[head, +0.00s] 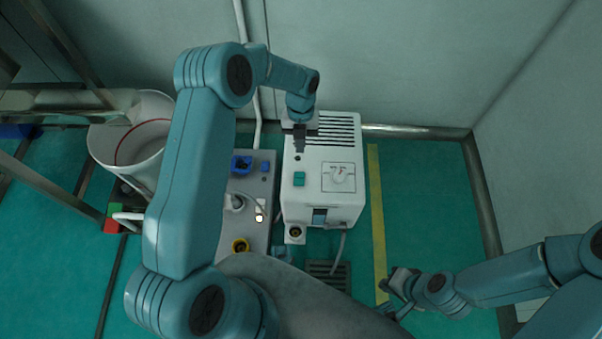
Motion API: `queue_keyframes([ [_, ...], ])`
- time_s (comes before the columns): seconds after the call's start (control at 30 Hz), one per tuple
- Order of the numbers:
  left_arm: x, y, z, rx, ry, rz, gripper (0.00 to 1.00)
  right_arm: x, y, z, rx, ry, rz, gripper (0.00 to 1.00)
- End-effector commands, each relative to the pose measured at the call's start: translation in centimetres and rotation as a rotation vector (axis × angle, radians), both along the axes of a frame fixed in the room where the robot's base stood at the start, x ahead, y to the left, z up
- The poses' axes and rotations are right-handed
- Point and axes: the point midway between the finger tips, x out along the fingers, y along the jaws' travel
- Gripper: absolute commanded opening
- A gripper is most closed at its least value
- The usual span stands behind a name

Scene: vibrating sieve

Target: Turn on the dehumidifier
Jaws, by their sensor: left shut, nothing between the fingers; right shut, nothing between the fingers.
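The dehumidifier (317,184) is a white box on the floor against the back wall. Its top has dark vent slots at the back, a teal button (299,179), a small dark spot and a square panel with a round emblem (339,177). My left gripper (300,149) is shut and empty, pointing down over the left part of the top, behind the teal button. I cannot tell whether its tips touch the surface. My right gripper (391,294) is shut and empty, low at the right near the yellow floor strip, apart from the dehumidifier.
A grey panel (236,207) with sockets and a plug stands left of the dehumidifier. A white bucket (150,125) is further left. A cable (338,247) runs from the dehumidifier's front toward a floor grate (328,274). Green floor right of the yellow strip (376,215) is clear.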

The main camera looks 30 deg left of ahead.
Motion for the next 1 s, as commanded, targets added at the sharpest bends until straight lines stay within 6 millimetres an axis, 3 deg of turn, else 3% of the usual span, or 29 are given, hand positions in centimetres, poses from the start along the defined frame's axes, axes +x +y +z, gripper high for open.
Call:
queue_keyframes([
  [0.17, -0.3, 0.0, -1.5, 0.001, 0.000, 0.000, 0.00, 0.0, 0.0, -0.5, 0.000, 0.000, 0.000, 0.00],
  [0.7, -2.3, -1.2, -12.1, 0.001, 0.001, 0.001, 0.00, 0.0, 0.0, -3.4, 0.000, 0.000, 0.000, 0.00],
  [1.0, -2.6, -1.4, -13.7, 0.001, -0.001, 0.001, 0.00, 0.0, 0.0, -3.8, 0.000, 0.000, 0.000, 0.00],
])
